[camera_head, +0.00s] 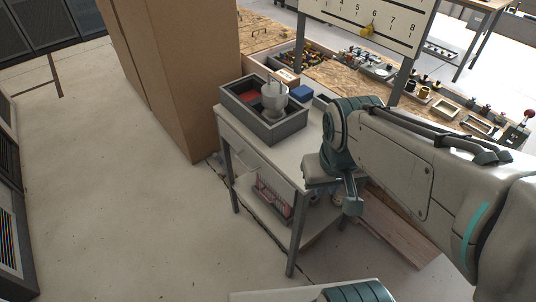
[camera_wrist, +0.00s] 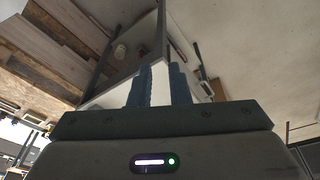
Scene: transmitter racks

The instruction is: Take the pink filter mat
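A grey box (camera_head: 288,131) with compartments stands on a white cart (camera_head: 232,127). A flat reddish-pink piece (camera_head: 249,97) lies in its left compartment; it is small here, and I cannot be sure that it is the filter mat. A light grey rounded object with a handle (camera_head: 274,98) stands in the box and hides part of the inside. My gripper (camera_head: 352,207) hangs at the cart's right front side, below the top and apart from the box. In the wrist view its two blue fingers (camera_wrist: 160,88) stand apart, with a pale surface showing between them.
A red-and-white rack (camera_head: 272,197) sits on the cart's lower shelf. A tall cardboard box (camera_head: 180,70) stands behind left. A workbench with small parts and a numbered board (camera_head: 370,22) lies behind. The floor to the left (camera_head: 110,190) is clear.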

